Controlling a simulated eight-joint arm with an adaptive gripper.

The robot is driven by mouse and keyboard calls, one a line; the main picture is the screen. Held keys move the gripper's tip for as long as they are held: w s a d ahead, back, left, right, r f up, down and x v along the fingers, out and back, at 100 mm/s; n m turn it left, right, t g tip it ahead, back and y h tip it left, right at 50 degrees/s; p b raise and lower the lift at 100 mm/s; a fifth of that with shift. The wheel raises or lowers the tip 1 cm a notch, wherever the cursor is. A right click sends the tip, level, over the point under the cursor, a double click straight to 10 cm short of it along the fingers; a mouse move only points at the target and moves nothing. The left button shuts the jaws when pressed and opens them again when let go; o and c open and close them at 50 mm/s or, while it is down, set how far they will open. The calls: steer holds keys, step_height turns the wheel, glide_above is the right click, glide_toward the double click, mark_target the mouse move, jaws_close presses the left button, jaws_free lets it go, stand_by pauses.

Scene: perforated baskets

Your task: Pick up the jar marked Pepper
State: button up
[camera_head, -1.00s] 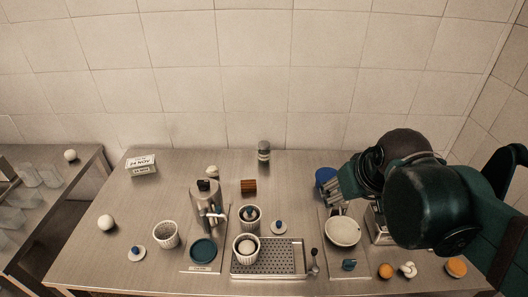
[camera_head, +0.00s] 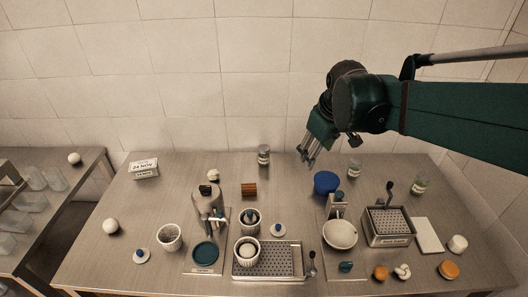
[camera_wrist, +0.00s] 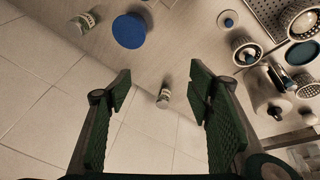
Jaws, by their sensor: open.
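Three small glass jars with pale labels and dark contents stand upright on the table in the head view. One stands at the back middle (camera_head: 264,155), one at the back right (camera_head: 354,168), one farther right (camera_head: 421,184). The label words are too small to read, so I cannot tell which is Pepper. My gripper (camera_head: 308,157) is open and empty above the table's back, between the first two jars. In the wrist view its spread fingers (camera_wrist: 160,72) frame the back-middle jar (camera_wrist: 164,98), apart from it. The back-right jar (camera_wrist: 82,22) is at upper left.
A blue round thing (camera_head: 326,182) stands below and right of my gripper. A brown wooden block (camera_head: 249,189), a metal machine (camera_head: 208,202), perforated baskets (camera_head: 170,237) and a drip tray (camera_head: 268,262) stand in front. A date block (camera_head: 143,168) is at left. The back strip is mostly clear.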

steer(key=w+a+n+g+p, duration=0.1)
steer(key=w+a+n+p, duration=0.2)
steer(key=w, duration=0.7)
steer(key=n+g+p, duration=0.3)
steer(key=n+p, duration=0.3)
steer(key=n, duration=0.2)
glide_above(264, 148)
steer(key=f, duration=1.6)
steer(key=shift+d, duration=0.3)
steer(key=shift+w+a+f, duration=0.2)
steer(key=shift+a+f, duration=0.05)
steer(key=shift+f, duration=0.25)
steer(key=shift+f, duration=1.3)
steer(key=shift+f, duration=2.6)
